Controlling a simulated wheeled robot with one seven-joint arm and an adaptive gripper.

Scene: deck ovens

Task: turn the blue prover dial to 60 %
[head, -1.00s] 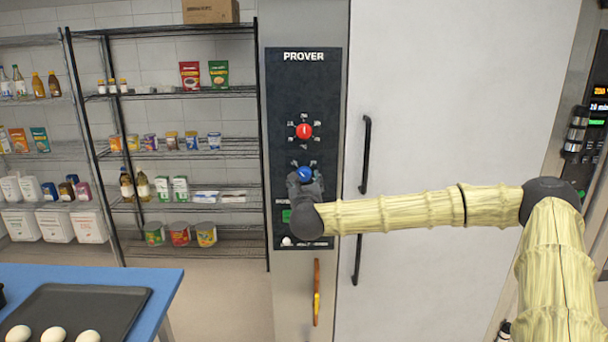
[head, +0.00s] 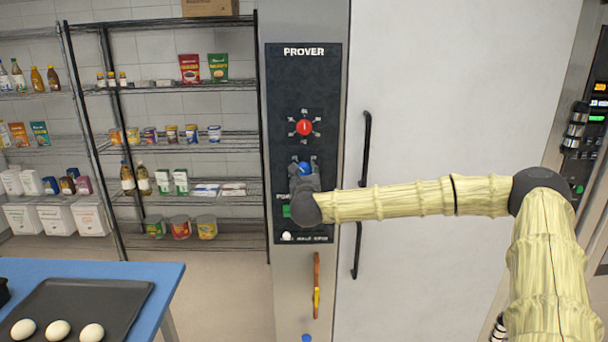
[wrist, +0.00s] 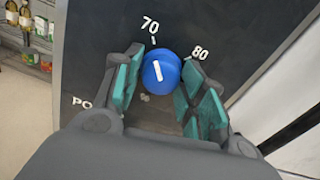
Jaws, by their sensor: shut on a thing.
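The blue prover dial (head: 305,168) sits low on the dark PROVER panel (head: 285,85), below a red dial (head: 304,127). In the head view my gripper (head: 304,180) covers its lower part. In the wrist view the blue dial (wrist: 161,72) lies between the teal finger pads of my gripper (wrist: 160,88), which is shut on it. The dial's white mark runs nearly upright, and its upper end points close to the 70 tick. The 80 label is to its right. The 60 label is not readable; part of the scale is hidden.
A white door with a black handle (head: 366,150) is right of the panel, behind my arm. A blue table (head: 165,285) with a tray of eggs is at lower left; shelves stand behind.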

